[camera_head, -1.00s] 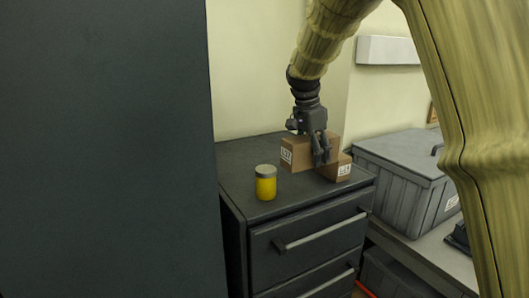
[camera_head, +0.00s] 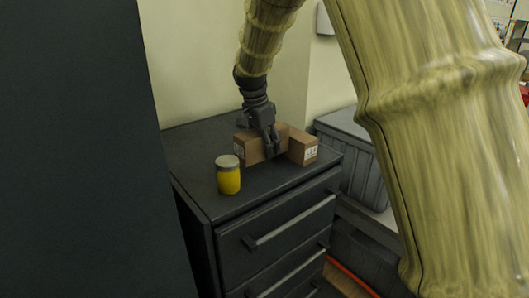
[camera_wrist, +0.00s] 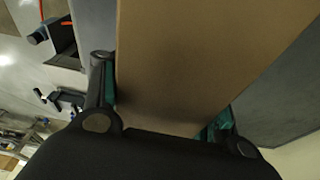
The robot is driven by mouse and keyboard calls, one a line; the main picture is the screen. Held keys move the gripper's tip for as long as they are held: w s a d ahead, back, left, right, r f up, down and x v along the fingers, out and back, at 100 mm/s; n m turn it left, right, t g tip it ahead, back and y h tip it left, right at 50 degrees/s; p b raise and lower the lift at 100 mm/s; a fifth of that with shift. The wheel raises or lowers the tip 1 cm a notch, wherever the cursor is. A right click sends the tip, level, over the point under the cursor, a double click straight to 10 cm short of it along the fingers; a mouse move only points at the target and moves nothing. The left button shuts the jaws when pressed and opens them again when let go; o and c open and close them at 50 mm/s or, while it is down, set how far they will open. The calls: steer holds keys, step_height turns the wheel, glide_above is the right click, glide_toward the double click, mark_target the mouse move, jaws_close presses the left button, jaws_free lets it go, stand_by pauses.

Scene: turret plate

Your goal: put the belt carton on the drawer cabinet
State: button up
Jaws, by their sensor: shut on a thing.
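My gripper (camera_head: 272,150) is shut on a brown carton (camera_head: 252,148) with a white label at its left end, at the top of the drawer cabinet (camera_head: 195,145). The held carton fills the middle of the wrist view (camera_wrist: 200,60), between my fingers (camera_wrist: 160,120). It is at or just above the cabinet top; I cannot tell if it touches. A second brown carton (camera_head: 302,147) with a white label stands on the cabinet just to its right. No readable name shows which is the belt carton. The gap between the two cartons is hidden behind my fingers.
A yellow jar with a grey lid (camera_head: 228,176) stands on the cabinet, front left of the held carton. A grey lidded bin (camera_head: 350,150) is to the right of the cabinet. A dark tall panel (camera_head: 70,150) fills the left side.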

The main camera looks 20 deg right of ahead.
mark_target(259, 132)
steer(key=x, duration=0.1)
steer(key=p+x, duration=0.1)
steer(key=x, duration=0.1)
steer(key=shift+w+a+f, duration=0.1)
steer(key=shift+w+a, duration=0.05)
steer(key=shift+a, duration=0.1)
steer(key=shift+s, duration=0.5)
steer(key=shift+w+f, duration=0.1)
steer(key=o, duration=1.4)
steer(key=shift+w+f, duration=0.15)
steer(key=shift+w, duration=0.1)
steer(key=shift+s, duration=0.2)
steer(key=shift+w, duration=0.15)
steer(key=shift+r, duration=0.3)
steer(key=b+v, duration=0.3)
steer(key=v, duration=0.8)
steer(key=shift+a+r, duration=0.1)
steer(key=shift+r, duration=0.2)
